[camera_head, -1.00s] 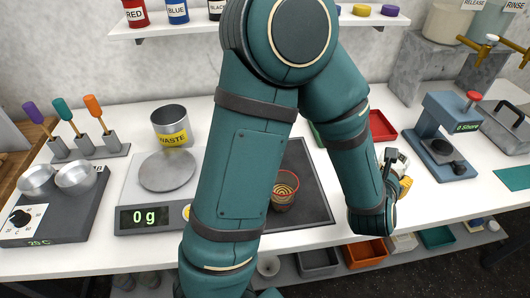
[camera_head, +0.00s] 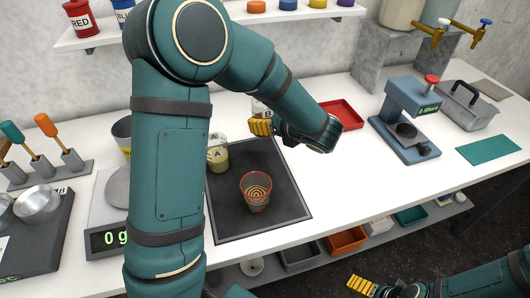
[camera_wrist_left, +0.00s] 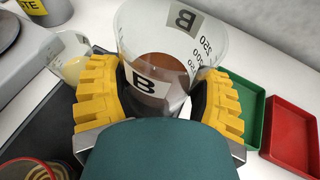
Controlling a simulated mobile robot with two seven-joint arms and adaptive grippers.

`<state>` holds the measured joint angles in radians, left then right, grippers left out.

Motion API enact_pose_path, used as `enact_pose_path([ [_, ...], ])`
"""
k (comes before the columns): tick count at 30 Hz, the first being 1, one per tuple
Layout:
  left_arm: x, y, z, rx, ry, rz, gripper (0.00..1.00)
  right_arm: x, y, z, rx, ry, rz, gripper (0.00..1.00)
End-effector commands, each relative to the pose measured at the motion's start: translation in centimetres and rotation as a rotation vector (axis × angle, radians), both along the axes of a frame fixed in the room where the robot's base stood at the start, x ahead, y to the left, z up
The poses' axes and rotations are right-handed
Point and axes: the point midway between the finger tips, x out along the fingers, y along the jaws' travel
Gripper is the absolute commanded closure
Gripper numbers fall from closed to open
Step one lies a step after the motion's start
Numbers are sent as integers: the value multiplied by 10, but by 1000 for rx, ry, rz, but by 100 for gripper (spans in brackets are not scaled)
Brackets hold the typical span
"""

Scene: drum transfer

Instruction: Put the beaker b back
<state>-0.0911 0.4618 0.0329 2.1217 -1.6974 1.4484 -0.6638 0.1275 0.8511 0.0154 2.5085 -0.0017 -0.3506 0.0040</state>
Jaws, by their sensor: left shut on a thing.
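Beaker b (camera_head: 261,107) is a clear beaker with a "B" label and graduation marks. In the left wrist view, beaker b (camera_wrist_left: 160,88) has a brown content. My left gripper (camera_head: 262,127) is shut on it, with yellow ribbed fingers on either side. It is near the back edge of the dark mat (camera_head: 232,217); whether its base touches anything is hidden. Beaker A (camera_head: 217,154), with pale yellow content, stands to its left at the mat's back left. My right gripper (camera_head: 363,286) is low at the bottom edge, beyond the table front; its opening is unclear.
A red patterned cup (camera_head: 256,194) stands on the mat. A red tray (camera_head: 341,115) and, in the left wrist view, a green tray (camera_wrist_left: 243,108) lie right of the beaker. A press (camera_head: 408,125) stands further right. White table is free right of the mat.

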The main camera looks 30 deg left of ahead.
Motion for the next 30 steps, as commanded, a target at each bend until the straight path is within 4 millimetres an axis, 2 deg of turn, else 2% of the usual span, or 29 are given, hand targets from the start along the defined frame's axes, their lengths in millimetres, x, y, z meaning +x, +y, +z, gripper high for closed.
enact_pose_path([
  [3,-1,1,-23,1,5,8,76,1,0,-7,0,-2,0,0],
  [9,-1,1,-53,1,3,6,76,3,0,-15,-1,-7,-2,0],
  [16,0,0,-66,0,1,4,76,4,0,-18,-1,-9,-1,0],
  [23,0,0,-95,0,1,4,76,5,-1,-26,-2,-12,-2,0],
  [30,0,0,-95,0,-2,4,76,5,-1,-25,-2,-13,-3,0],
])
